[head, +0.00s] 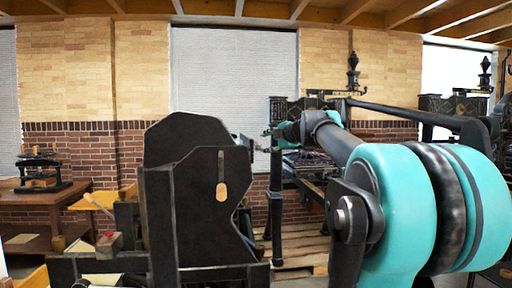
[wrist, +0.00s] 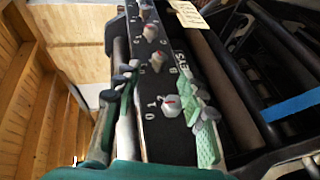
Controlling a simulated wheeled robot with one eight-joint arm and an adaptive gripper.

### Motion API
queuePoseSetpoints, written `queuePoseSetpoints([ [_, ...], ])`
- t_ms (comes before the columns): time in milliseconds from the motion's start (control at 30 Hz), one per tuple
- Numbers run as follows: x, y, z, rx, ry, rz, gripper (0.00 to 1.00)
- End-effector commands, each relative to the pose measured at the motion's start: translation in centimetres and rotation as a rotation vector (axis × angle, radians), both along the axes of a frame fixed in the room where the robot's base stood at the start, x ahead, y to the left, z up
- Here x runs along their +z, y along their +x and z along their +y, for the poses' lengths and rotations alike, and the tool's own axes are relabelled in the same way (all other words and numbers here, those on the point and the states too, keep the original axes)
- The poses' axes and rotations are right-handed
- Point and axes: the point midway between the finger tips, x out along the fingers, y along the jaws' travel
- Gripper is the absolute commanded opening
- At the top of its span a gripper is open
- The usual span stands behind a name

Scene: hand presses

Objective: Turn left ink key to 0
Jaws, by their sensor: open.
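A dark panel (wrist: 150,140) with a row of pale knobs runs up the wrist view. I cannot tell exactly which digit the mark points at. My gripper (wrist: 160,84) is open, one finger on each side of this knob, and neither finger clearly touches it. A second ink key (wrist: 157,61) and others sit farther along the panel.
A large dark machine (head: 190,190) stands in front of the panel area in the head view. A small black press (head: 42,175) is on a wooden table at the left. A yellow tag (wrist: 188,14) and dark rollers lie right of the panel in the wrist view.

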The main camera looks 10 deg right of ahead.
Motion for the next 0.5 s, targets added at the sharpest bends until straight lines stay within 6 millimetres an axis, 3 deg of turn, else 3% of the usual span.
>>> queuePoseSetpoints([
  [200, -1.1, 3.9, 1.7, 0.002, 0.0, 0.0, 0.41],
  [500, -1.9, 6.8, 3.0, 0.0, 0.0, 0.0, 0.41],
])
